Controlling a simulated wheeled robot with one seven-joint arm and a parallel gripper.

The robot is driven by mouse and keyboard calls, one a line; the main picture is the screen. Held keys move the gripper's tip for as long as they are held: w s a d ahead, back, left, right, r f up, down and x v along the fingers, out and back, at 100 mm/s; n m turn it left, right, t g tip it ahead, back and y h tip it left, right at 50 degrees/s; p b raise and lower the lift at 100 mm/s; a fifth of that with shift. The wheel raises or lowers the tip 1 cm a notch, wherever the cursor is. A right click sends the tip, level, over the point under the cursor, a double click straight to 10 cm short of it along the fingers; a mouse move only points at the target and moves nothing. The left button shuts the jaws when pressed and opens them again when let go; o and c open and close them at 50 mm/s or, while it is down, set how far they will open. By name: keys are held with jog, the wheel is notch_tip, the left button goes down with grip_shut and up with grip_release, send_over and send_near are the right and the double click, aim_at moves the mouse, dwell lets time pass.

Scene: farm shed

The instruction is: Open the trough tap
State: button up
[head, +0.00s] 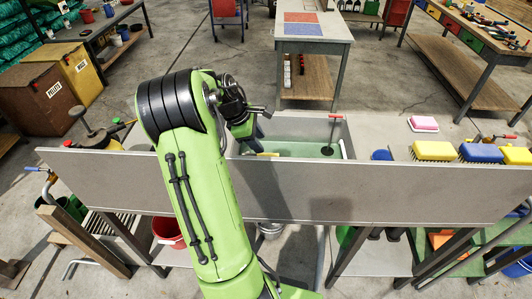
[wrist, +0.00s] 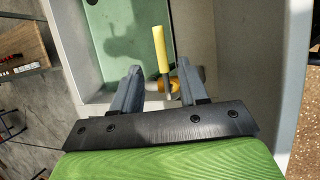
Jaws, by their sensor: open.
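The trough tap shows in the wrist view as a yellow lever handle (wrist: 160,48) on a metal stem, with a brass-yellow body (wrist: 174,85) partly hidden behind my fingers. My gripper (wrist: 159,68) is open, with the lever between its two grey fingers and a gap on each side. No contact is visible. In the head view, my gripper (head: 252,130) hangs over the left end of the trough (head: 345,128), which holds greenish water. A bit of yellow (head: 268,154) shows just below it, probably the tap handle. The tap's base is hidden there.
A grey panel (head: 320,190) runs along the bench front. A red-handled plunger (head: 336,117) stands in the trough. A tiled table (head: 312,30) stands behind.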

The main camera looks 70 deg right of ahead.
aim_at(268, 154)
jog(key=x, duration=0.6)
jog(key=shift+s+f, duration=0.1)
jog(key=shift+f, duration=0.25)
grip_shut()
